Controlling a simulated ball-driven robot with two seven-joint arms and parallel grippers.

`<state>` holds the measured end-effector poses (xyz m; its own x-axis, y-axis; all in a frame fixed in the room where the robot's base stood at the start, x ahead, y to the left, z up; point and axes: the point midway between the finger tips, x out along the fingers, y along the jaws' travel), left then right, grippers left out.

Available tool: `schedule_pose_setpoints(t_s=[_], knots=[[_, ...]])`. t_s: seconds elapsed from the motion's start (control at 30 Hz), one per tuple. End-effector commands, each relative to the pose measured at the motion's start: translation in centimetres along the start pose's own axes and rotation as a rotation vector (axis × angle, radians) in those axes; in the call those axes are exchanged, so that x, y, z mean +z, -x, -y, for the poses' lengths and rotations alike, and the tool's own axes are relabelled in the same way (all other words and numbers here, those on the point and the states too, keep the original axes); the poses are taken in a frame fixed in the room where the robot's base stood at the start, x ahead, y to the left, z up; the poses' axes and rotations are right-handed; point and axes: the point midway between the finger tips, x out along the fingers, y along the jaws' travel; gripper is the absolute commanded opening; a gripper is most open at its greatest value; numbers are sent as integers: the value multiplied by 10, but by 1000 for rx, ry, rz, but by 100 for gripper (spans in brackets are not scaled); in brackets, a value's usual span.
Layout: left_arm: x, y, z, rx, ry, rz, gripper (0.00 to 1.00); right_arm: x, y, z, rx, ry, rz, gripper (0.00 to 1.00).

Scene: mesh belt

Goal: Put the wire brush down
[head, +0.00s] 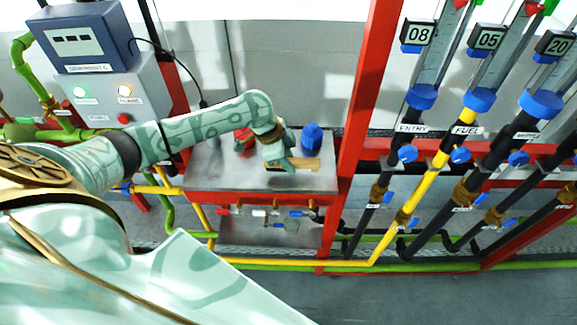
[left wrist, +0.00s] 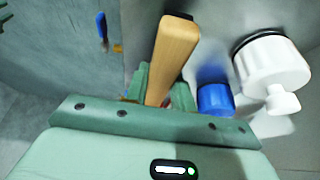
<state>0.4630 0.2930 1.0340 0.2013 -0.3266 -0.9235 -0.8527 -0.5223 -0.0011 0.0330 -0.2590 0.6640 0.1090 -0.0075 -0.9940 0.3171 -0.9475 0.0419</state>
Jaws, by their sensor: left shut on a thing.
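My left gripper (head: 284,162) is over the right part of the grey metal bench top (head: 215,174), close to its surface. It is shut on the wire brush (head: 303,164), whose wooden handle sticks out to the right of the fingers. In the left wrist view the pale wooden handle (left wrist: 172,58) rises from between the green fingers (left wrist: 158,92). The bristles are hidden. I cannot tell whether the brush touches the bench. My right gripper is not in view.
A red post (head: 365,90) rises at the bench's right end. The bench's left front part is clear.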

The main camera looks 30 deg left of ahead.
Motion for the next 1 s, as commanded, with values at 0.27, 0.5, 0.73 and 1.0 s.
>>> schedule_pose_setpoints(t_s=[0.27, 0.5, 0.73, 1.0], knots=[[7, -16, 0, -1, 0, 0, 0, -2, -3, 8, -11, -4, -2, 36], [8, -19, -1, 0, 1, 0, 0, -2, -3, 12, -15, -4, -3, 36], [8, -19, -1, -1, 1, 0, 47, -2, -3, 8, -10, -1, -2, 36], [7, -4, 0, -3, -1, 1, 47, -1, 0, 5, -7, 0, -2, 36]])
